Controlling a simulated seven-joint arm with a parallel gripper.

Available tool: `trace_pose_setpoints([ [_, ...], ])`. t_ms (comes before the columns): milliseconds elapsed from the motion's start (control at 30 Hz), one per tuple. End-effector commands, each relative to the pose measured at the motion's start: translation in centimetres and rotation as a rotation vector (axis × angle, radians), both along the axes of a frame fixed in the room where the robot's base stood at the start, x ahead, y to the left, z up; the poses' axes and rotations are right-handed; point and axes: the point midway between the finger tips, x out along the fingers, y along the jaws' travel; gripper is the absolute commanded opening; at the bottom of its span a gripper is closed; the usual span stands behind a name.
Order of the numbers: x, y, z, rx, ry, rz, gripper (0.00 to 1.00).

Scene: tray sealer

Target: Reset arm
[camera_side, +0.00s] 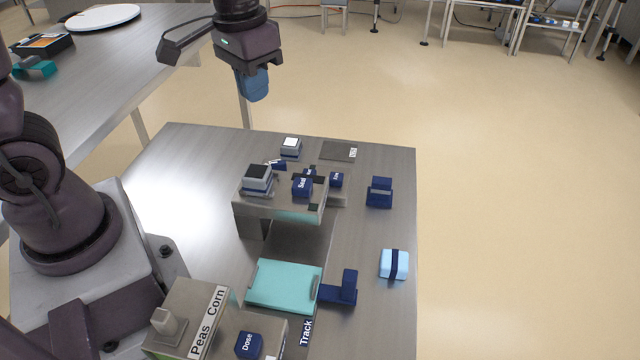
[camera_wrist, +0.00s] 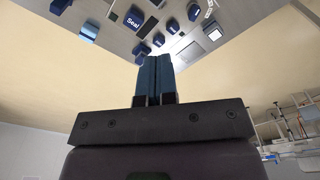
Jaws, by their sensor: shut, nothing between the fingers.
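My gripper (camera_side: 254,86) is raised in the air behind the far edge of the table in the side view, with blue fingers together and nothing between them. In the wrist view my gripper (camera_wrist: 155,62) shows its two fingers pressed side by side. The sealer (camera_side: 283,196) stands on the steel table, with a dark blue button marked Seal (camera_side: 302,186). A teal tray (camera_side: 286,286) lies on the track in front of the sealer. A dark blue handle (camera_side: 338,289) sits at the tray's right.
A Peas and Corn dispenser (camera_side: 188,318) with a blue Dose button (camera_side: 248,345) stands at the front. A light blue block with a dark band (camera_side: 394,264) and a dark blue block (camera_side: 379,192) are at the right. The table's left part (camera_side: 190,190) is clear.

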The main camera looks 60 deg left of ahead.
Motion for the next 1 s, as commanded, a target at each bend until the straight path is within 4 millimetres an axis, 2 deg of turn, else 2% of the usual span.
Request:
trace_pose_setpoints([
  [33, -1.5, -0.4, 1.4, 0.004, -0.041, -0.018, 0.00],
  [200, -5.9, -1.4, 4.4, 0.016, -0.166, -0.065, 0.00],
  [400, -9.4, -2.2, 6.5, 0.028, -0.315, -0.099, 0.00],
  [600, -10.3, -2.4, 8.2, 0.033, -0.411, -0.112, 0.00],
  [1000, -10.2, -2.5, 8.4, 0.032, -0.419, -0.114, 0.00],
])
